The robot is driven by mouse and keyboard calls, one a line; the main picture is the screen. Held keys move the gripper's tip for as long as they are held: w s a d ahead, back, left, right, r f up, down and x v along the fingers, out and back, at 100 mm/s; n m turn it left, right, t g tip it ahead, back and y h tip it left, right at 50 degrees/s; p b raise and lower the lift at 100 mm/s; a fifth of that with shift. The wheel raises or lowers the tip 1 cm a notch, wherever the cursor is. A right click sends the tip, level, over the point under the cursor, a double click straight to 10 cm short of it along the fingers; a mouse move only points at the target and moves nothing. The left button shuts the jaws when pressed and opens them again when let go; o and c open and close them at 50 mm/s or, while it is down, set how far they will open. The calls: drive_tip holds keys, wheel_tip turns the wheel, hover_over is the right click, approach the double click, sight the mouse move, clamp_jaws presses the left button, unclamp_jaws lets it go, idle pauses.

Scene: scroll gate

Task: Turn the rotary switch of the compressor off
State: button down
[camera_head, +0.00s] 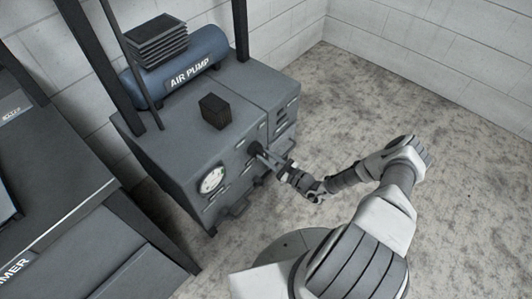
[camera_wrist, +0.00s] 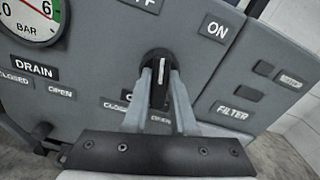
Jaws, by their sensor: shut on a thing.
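The compressor (camera_head: 185,135) is a dark grey cabinet with a blue tank marked AIR PUMP on top. Its rotary switch (camera_wrist: 158,62) is a black round knob with a white mark, on the front panel. The switch also shows in the head view (camera_head: 254,147), partly hidden by my gripper (camera_head: 264,155). In the wrist view, the two grey fingers of my gripper (camera_wrist: 159,88) are shut on the knob's grip, one on each side. The white mark points roughly up, towards a cut-off label ending in FF. The ON label (camera_wrist: 215,29) is to the upper right.
A round gauge (camera_wrist: 30,18) and the DRAIN label (camera_wrist: 34,70) are left of the switch. The FILTER label (camera_wrist: 232,113) is lower right. A dark machine (camera_head: 55,205) stands left of the compressor. The concrete floor (camera_head: 400,105) to the right is clear.

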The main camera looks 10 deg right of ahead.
drive_tip(key=shift+s+n+p, duration=0.1)
drive_tip(key=shift+n+p, duration=0.75)
drive_tip(key=shift+n, duration=1.05)
drive_tip(key=shift+f, duration=0.1)
drive_tip(key=c, duration=0.7)
unclamp_jaws()
drive_tip(key=p+v, duration=0.2)
drive_tip(key=v, duration=1.5)
drive_tip(key=shift+s+p, duration=0.15)
drive_tip(key=shift+p, duration=0.2)
